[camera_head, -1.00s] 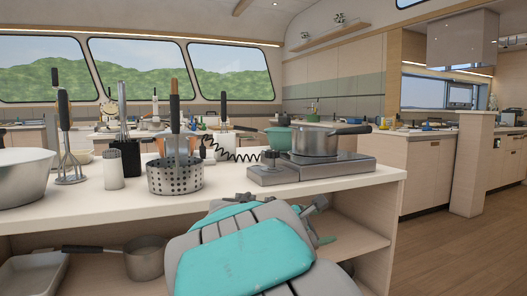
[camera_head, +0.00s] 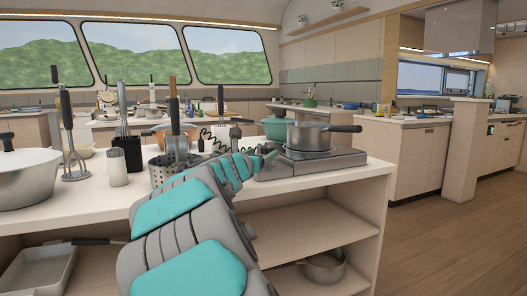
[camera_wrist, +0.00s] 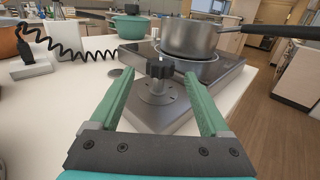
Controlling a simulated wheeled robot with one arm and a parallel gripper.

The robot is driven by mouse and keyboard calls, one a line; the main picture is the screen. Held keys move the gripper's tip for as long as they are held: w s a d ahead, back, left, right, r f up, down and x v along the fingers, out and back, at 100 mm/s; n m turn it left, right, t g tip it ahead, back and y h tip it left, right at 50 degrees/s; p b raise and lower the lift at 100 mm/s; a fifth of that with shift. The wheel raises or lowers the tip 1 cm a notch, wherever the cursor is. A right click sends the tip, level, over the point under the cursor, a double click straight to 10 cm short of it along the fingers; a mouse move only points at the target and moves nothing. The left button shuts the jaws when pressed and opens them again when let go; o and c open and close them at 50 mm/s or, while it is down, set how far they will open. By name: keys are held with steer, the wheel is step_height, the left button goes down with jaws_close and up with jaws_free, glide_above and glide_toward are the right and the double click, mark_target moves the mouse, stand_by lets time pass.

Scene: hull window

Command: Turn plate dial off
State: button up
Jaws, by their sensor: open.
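The hot plate (camera_head: 338,161) is a flat metal unit near the right end of the counter. It also shows in the wrist view (camera_wrist: 226,78). Its dial (camera_wrist: 158,70) is a black knob on a metal stem over a round base, at the plate's near left end. A metal saucepan (camera_head: 309,135) with a dark handle stands on the plate. My gripper (camera_wrist: 157,77) has green fingers, spread wide apart on either side of the dial, with nothing held. In the head view my arm and gripper hide the dial.
A green pot (camera_wrist: 132,26) stands behind the plate. A coiled black cord and a white box (camera_wrist: 31,57) are to the left. In the head view, a perforated utensil holder (camera_head: 162,170) is left of my arm.

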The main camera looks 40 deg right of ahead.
mark_target(265, 152)
steer(key=shift+x, duration=1.95)
jaws_close()
